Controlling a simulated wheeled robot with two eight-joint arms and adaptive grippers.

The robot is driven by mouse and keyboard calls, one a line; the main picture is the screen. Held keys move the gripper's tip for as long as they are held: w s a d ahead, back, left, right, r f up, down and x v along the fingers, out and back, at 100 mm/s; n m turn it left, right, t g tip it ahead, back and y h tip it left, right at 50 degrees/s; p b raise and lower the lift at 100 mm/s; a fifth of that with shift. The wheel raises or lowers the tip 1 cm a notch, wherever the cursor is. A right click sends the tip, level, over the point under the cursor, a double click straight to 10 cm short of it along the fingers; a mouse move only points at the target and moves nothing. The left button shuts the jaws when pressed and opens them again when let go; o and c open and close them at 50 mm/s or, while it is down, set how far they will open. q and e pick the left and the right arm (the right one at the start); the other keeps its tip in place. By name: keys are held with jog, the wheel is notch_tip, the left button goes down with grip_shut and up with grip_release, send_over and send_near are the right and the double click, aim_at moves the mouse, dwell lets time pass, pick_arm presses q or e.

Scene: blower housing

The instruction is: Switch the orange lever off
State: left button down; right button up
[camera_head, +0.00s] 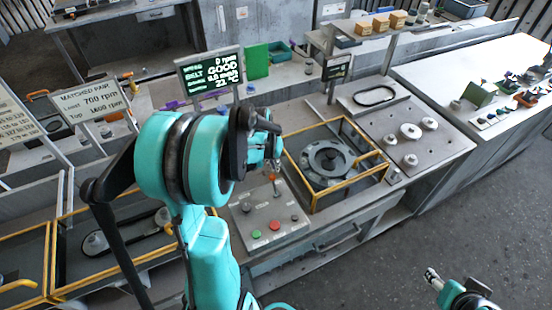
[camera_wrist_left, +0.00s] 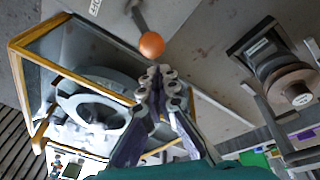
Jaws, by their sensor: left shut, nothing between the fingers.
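The orange lever shows in the left wrist view as an orange ball knob (camera_wrist_left: 151,45) on a dark metal stem. In the head view the lever (camera_head: 274,179) stands on the grey control panel, small and partly crowded by my gripper. My left gripper (camera_wrist_left: 158,74) is shut and empty. Its fingertips are close to the ball, just below it in the wrist picture; I cannot tell whether they touch. In the head view the left gripper (camera_head: 274,163) is just above the lever, mostly hidden behind my wrist. My right gripper (camera_head: 432,277) shows small at the lower right.
The panel (camera_head: 246,219) also has a green button (camera_head: 256,234) and a red button (camera_head: 275,225). A yellow-framed guard (camera_head: 316,207) around a blower housing (camera_head: 328,158) stands right of the lever. Open floor lies at the front right.

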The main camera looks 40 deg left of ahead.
pick_arm(q)
jog(key=shift+s+d+r, duration=0.15)
jog(key=shift+s+d, duration=0.1)
jog(key=shift+s, duration=0.45)
